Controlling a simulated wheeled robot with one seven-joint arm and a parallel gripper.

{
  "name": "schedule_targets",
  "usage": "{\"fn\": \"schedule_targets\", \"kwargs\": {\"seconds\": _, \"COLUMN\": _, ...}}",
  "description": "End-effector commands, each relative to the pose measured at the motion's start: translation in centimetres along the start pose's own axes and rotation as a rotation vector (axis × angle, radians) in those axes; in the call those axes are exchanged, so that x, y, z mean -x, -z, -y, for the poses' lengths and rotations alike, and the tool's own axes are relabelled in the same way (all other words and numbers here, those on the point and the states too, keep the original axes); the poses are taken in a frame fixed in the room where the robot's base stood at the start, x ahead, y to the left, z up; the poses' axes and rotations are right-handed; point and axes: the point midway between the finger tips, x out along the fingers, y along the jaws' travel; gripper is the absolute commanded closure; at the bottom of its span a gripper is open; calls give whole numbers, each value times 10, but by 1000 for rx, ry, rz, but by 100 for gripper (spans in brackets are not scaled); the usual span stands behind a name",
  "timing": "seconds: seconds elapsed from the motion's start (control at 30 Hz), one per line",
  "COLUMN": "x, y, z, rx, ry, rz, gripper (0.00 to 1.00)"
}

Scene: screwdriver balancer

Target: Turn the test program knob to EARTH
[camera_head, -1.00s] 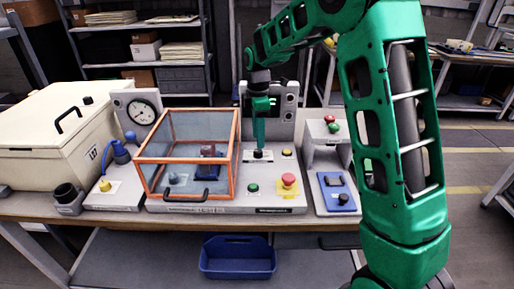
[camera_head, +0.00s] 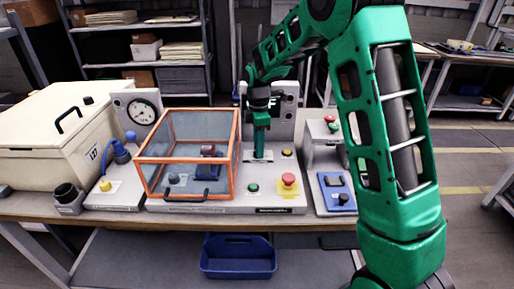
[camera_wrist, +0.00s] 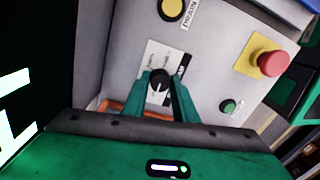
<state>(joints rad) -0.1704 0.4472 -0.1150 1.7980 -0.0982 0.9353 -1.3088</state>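The test program knob (camera_wrist: 158,80) is black and round, on a white label plate (camera_wrist: 157,60) on the grey test panel (camera_wrist: 205,68). Its plate's lettering is too small to read, so I cannot tell its setting. My gripper (camera_wrist: 161,84) points down at the panel, its two teal fingers on either side of the knob, with little room between. I cannot tell whether they touch it. In the head view my gripper (camera_head: 259,155) is low over the panel and hides the knob.
Left of the gripper is an orange-framed clear box (camera_head: 187,155). A red mushroom button (camera_head: 288,179) and a green button (camera_head: 253,188) are nearer the front. A yellow button (camera_wrist: 172,9) is beside the knob. A small grey stand (camera_head: 325,135) is at the right.

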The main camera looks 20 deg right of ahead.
Motion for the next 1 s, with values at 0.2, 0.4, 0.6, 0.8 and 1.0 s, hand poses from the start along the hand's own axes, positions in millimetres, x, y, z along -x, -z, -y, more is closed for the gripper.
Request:
{"fn": "schedule_targets", "kwargs": {"seconds": 0.2, "x": 1, "y": 0, "z": -2, "rx": -25, "ry": -6, "rz": -2, "gripper": 97}}
{"fn": "schedule_targets", "kwargs": {"seconds": 0.4, "x": 1, "y": -1, "z": -3, "rx": -114, "ry": -8, "rz": -7, "gripper": 97}}
{"fn": "schedule_targets", "kwargs": {"seconds": 0.6, "x": 2, "y": -1, "z": -2, "rx": -273, "ry": -9, "rz": -16, "gripper": 97}}
{"fn": "schedule_targets", "kwargs": {"seconds": 0.8, "x": 2, "y": -2, "z": -2, "rx": -464, "ry": -9, "rz": -26, "gripper": 97}}
{"fn": "schedule_targets", "kwargs": {"seconds": 1.0, "x": 2, "y": -2, "z": -2, "rx": -654, "ry": -11, "rz": -37, "gripper": 97}}
